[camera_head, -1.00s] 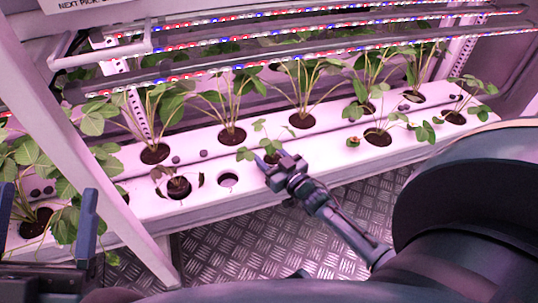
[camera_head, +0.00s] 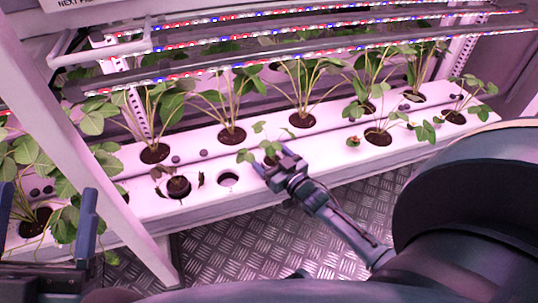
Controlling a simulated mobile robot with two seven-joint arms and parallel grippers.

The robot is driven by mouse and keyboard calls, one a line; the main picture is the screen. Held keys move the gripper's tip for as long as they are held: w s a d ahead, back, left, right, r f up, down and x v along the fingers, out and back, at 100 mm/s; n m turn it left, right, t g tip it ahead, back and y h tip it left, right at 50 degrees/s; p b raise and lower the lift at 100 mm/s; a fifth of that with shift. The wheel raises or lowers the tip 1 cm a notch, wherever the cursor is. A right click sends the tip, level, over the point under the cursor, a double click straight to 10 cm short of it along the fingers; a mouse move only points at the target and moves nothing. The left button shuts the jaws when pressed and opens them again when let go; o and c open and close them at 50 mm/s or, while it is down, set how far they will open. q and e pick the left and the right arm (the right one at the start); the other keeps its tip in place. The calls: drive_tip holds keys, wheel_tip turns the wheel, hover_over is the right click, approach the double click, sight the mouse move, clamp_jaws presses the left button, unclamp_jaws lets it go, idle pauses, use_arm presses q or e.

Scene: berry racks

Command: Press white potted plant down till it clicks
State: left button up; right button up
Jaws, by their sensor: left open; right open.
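A small green plant (camera_head: 249,155) stands in the front row of the white rack, directly at my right gripper (camera_head: 272,168). My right gripper is open and low over the rack. It covers the plant's base, so I cannot see its pot, how deep it sits, or whether the gripper touches it. My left gripper (camera_head: 46,215) is open and empty at the lower left, its two blue fingers apart, away from that plant.
The white rack (camera_head: 330,160) holds several leafy plants in two rows. An empty round hole (camera_head: 228,179) lies left of my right gripper, beside a withered plant (camera_head: 178,186). LED bars (camera_head: 300,48) cross above. A pale slanted post (camera_head: 100,185) stands at the left.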

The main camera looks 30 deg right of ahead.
use_arm(q)
drive_tip(key=shift+f, duration=0.15)
use_arm(e)
drive_tip(key=shift+s+f, duration=0.15)
drive_tip(key=shift+f, duration=0.3)
drive_tip(key=shift+s+p, duration=0.6)
drive_tip(key=shift+s, duration=0.3)
use_arm(q)
drive_tip(key=f+n+y+p, duration=0.1)
drive_tip(key=f+n+g+y+p, duration=0.1)
drive_tip(key=s+f+n+g+y+p, duration=0.1)
drive_tip(key=p, duration=0.1)
drive_tip(key=shift+d+f+n, duration=0.25)
drive_tip(key=shift+f+n, duration=0.05)
drive_tip(key=shift+f, duration=0.05)
use_arm(e)
drive_tip(key=s+d, duration=0.1)
drive_tip(key=s, duration=1)
drive_tip(key=shift+r, duration=0.35)
use_arm(q)
drive_tip(key=shift+r, duration=0.1)
use_arm(e)
drive_tip(key=shift+d+r, duration=0.1)
